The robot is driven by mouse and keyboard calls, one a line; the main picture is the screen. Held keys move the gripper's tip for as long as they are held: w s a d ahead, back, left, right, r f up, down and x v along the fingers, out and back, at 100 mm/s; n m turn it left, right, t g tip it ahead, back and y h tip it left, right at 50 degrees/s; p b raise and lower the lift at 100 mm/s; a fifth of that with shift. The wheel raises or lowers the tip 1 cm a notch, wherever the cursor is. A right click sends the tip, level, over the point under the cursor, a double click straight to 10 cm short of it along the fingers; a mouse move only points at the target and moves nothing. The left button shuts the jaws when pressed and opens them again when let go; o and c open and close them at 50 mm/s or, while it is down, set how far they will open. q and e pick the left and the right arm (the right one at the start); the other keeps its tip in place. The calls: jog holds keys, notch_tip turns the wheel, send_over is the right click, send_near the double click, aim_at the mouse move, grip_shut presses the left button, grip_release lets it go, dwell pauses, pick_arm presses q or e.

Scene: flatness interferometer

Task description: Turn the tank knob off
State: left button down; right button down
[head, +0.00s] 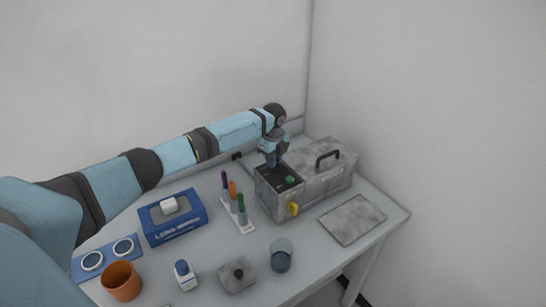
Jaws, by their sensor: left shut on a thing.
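The tank (277,202) is a grey metal box at the back right of the table, with a black control panel on its left top. A green button (290,179) shows on the panel and a yellow valve (293,209) on the front face. My left gripper (272,165) points down at the rear of the panel, shut on the tank knob, which its fingers hide. I cannot tell which way the knob points. My right gripper is not in view.
A grey lid with a black handle (327,158) covers the tank's right part. A flat grey plate (352,219) lies to its right.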

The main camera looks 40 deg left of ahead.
pick_arm(q)
jog(key=shift+w+m, duration=0.1)
jog(key=shift+m, duration=1)
jog(key=c, duration=1.1)
grip_release()
jog(key=shift+d, duration=0.1)
jog(key=shift+c, duration=0.2)
jog(key=shift+r, duration=0.1)
notch_tip(320, 180, up, 14)
jog(key=b, duration=0.1)
jog(key=shift+f+b, duration=0.2)
jog(key=shift+b, duration=0.1)
